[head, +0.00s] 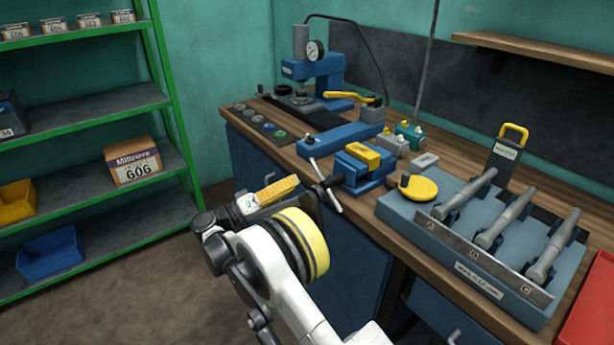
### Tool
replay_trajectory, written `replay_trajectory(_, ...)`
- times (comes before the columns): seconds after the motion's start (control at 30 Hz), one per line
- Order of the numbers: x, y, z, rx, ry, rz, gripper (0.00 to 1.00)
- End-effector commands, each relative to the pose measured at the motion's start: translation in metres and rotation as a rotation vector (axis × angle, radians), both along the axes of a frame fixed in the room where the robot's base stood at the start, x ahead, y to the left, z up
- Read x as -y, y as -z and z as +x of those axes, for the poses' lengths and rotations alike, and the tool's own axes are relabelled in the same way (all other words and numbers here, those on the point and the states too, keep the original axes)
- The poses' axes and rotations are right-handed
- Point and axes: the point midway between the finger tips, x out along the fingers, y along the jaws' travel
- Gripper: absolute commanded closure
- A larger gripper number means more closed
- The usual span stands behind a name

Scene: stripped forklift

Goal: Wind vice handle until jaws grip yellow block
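The small blue vice (366,179) sits at the front edge of the wooden bench, right of centre. The yellow block (363,154) lies at the top of the vice, between its blue jaws; I cannot tell whether both jaws touch it. The grey metal vice handle (336,204) is a slanted bar with knobbed ends on the vice's left front side. My gripper (318,197) reaches from the left, its dark fingers at the handle, overlapping it in the picture.
Behind the vice stand a blue press (312,72) with a gauge and a long blue block (340,137). Right are a yellow disc (418,187) and a grey-blue rack (470,262) with metal cylinders. Green shelves (90,120) stand left. The floor between is clear.

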Motion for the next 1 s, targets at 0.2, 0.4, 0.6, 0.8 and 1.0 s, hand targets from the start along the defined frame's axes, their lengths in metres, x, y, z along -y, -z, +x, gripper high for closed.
replay_trajectory(0.2, -0.027, 0.006, -0.014, 0.000, -0.002, -0.001, 0.66)
replay_trajectory(0.4, -0.031, 0.007, -0.018, -0.001, -0.001, -0.001, 0.66)
replay_trajectory(0.6, -0.031, 0.006, -0.017, -0.001, 0.000, 0.000, 0.66)
replay_trajectory(0.8, -0.002, -0.018, -0.005, -0.088, 0.002, 0.053, 0.66)
replay_trajectory(1.0, 0.074, -0.064, -0.001, -0.299, -0.015, 0.215, 0.66)
